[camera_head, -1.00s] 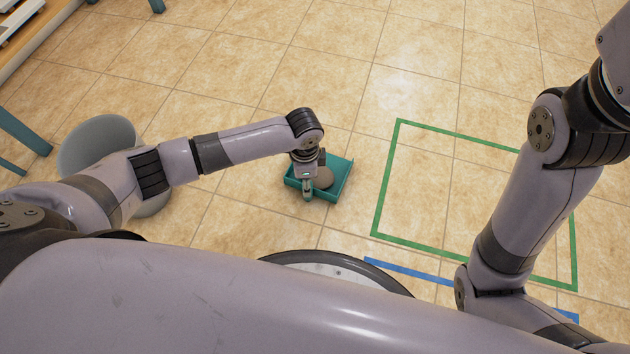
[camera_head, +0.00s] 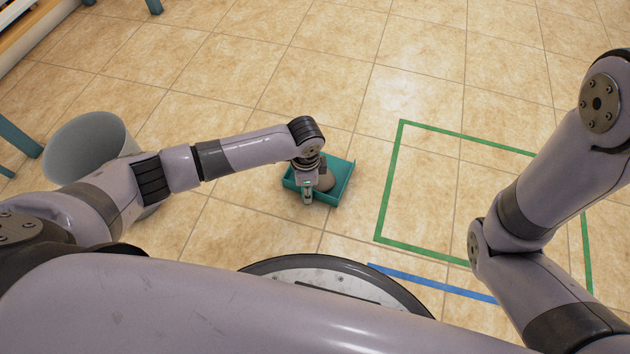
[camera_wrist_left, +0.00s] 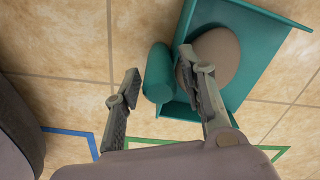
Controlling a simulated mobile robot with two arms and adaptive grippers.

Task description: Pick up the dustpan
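The teal dustpan (camera_head: 340,186) lies on the tiled floor below my left arm, with a round brownish-grey thing (camera_head: 326,179) in its pan. In the left wrist view the pan (camera_wrist_left: 255,75) is at the upper right, and its thick rounded handle (camera_wrist_left: 158,72) points down the picture. My left gripper (camera_head: 307,194) is over the dustpan's near side. Its fingers (camera_wrist_left: 160,66) are spread, one on each side of the handle, with gaps showing; I see no grip. The right finger overlaps the round thing in the picture. My right gripper is out of view.
A grey bucket (camera_head: 88,143) stands on the left, partly behind my left arm. A green taped outline (camera_head: 389,190) and a blue tape strip (camera_head: 432,283) mark the floor to the right. Teal legs (camera_head: 18,136) stand at the left edge. Floor beyond the dustpan is clear.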

